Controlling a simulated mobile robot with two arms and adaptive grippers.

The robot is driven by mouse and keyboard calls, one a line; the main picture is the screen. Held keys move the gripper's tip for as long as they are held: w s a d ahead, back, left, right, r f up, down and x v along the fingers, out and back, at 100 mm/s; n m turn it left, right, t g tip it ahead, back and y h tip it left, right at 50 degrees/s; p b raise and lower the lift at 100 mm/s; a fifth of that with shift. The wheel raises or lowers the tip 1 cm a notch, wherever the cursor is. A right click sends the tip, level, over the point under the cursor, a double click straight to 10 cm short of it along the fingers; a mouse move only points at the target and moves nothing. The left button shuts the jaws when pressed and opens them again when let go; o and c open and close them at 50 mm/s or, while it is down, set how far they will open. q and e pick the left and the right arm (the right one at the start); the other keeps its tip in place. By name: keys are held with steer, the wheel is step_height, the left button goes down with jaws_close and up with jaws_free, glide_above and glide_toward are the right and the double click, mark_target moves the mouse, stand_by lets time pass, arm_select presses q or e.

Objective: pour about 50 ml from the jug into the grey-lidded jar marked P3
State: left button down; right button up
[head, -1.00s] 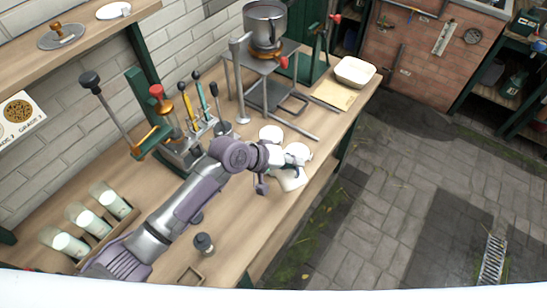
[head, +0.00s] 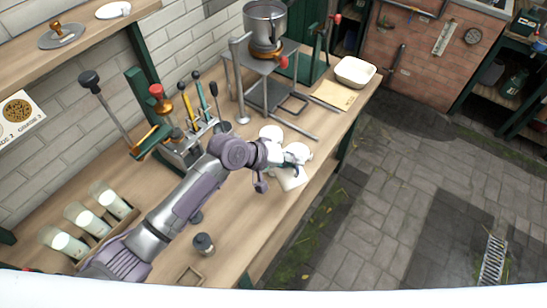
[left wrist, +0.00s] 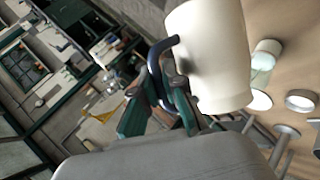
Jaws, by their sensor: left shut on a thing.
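My left gripper (head: 284,166) is over the right part of the bench. In the left wrist view its green fingers (left wrist: 155,105) are shut on the dark blue handle of a cream-white jug (left wrist: 210,55), which looks tilted in that view. The jug (head: 292,181) is partly hidden behind the gripper in the head view. A small jar with a dark grey lid (head: 204,240) stands on the bench near the front edge. No P3 mark can be read on it. My right gripper is not in view.
Several milky glasses (head: 88,220) stand in a rack at left. A lever stand (head: 180,150) and a pot (head: 265,22) on a metal stand are behind. A small wooden frame (head: 191,276) lies at the front.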

mark_target(301, 182)
arm_select(q)
steer(key=shift+w+r, duration=0.1)
steer(key=s+f+m+t+p, duration=0.1)
steer(key=s+d+f+t+y+p, duration=0.1)
steer(key=f, duration=0.1)
steer(key=shift+s+d+m, duration=0.1)
steer(key=shift+d+m, duration=0.1)
steer(key=shift+m, duration=0.2)
steer(key=shift+s+d+f+t, duration=0.1)
steer(key=shift+s+f+t, duration=0.05)
steer(key=shift+t, duration=0.15)
steer(key=shift+s+d+f+m+t+y, duration=0.1)
steer(key=shift+f+m+t+y, duration=0.15)
steer(key=shift+f, duration=0.2)
steer(key=shift+s+d+f+m+t+y, duration=0.15)
steer(key=shift+f+y, duration=0.1)
steer(key=shift+f, duration=0.15)
steer(key=shift+s+f, duration=0.1)
steer(key=shift+s, duration=0.05)
steer(key=shift+f, duration=0.1)
stand_by(0.7)
